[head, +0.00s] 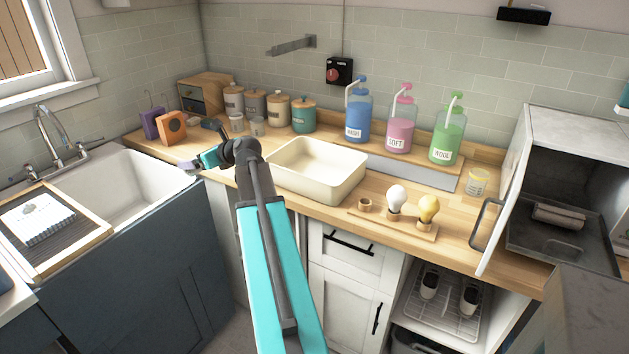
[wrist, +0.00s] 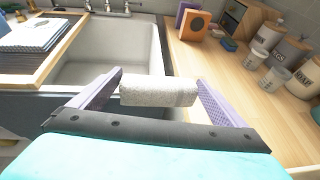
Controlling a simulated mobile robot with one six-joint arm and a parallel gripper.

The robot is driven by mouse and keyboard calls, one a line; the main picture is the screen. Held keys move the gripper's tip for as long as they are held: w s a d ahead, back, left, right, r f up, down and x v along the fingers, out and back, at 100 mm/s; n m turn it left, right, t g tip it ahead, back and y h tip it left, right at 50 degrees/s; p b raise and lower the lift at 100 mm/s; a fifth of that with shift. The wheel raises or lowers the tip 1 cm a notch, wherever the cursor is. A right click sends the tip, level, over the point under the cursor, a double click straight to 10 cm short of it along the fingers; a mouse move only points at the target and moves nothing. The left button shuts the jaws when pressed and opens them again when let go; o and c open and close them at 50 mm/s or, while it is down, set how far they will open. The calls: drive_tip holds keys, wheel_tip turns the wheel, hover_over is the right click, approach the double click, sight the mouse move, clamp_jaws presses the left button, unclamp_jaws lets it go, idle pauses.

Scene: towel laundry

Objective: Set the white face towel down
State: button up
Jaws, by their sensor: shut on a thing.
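A small white rolled towel (wrist: 158,91) is held crosswise between the two purple fingers of my gripper (wrist: 159,82) in the wrist view. My gripper is shut on it, with one finger at each end of the roll. In the head view my gripper (head: 192,167) is near the right rim of the sink and the left end of the wooden counter. The towel is too small and covered to make out clearly there. In the wrist view it appears in front of the sink's right side and the counter edge; its height above them is hard to tell.
The white sink (head: 130,185) has a board with folded white cloth (head: 45,220) on its left. Purple and orange boxes (head: 171,127), jars (head: 279,110) and a cream basin (head: 315,170) stand on the counter (head: 225,168). Another rolled towel (head: 558,215) lies in the open cabinet at right.

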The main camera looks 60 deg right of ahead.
drive_tip(key=s+d+r+h, duration=0.1)
drive_tip(key=s+d+r, duration=0.1)
drive_tip(key=s+d, duration=2)
drive_tip(key=shift+s+d+r+m, duration=0.3)
drive_tip(key=shift+d+m, duration=0.1)
drive_tip(key=shift+d, duration=0.7)
drive_tip(key=shift+w+f, duration=0.1)
drive_tip(key=shift+f, duration=3.05)
drive_tip(key=shift+f+p, duration=0.45)
drive_tip(key=shift+f, duration=1.4)
drive_tip(key=shift+f, duration=0.15)
